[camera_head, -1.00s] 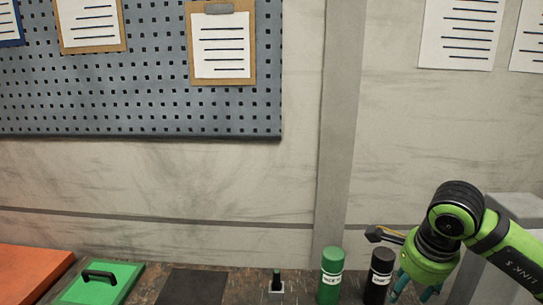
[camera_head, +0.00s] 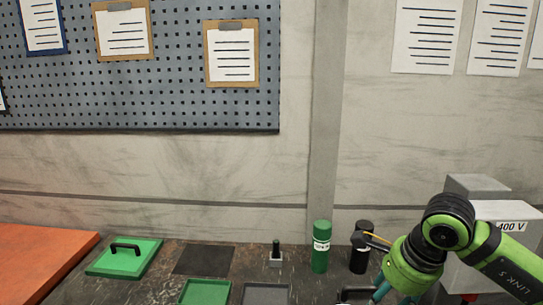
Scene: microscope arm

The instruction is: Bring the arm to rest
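My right arm comes in from the right, its gripper (camera_head: 385,292) pointing down at the lower edge of the view. The teal fingers show only in part and their tips are cut off, so I cannot tell whether they are open or shut. A dark, rounded object (camera_head: 355,295) shows partly beside the fingers at the bottom edge; I cannot tell what it is or whether they touch. No microscope arm can be made out clearly. My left gripper is out of view.
On the bench stand a green bottle (camera_head: 321,247), a black bottle (camera_head: 360,252) and a small holder (camera_head: 276,258). A green lid (camera_head: 125,262), dark mat (camera_head: 204,260), green tray (camera_head: 205,292) and grey tray (camera_head: 265,294) lie left. A 400 V box (camera_head: 505,222) is behind my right arm.

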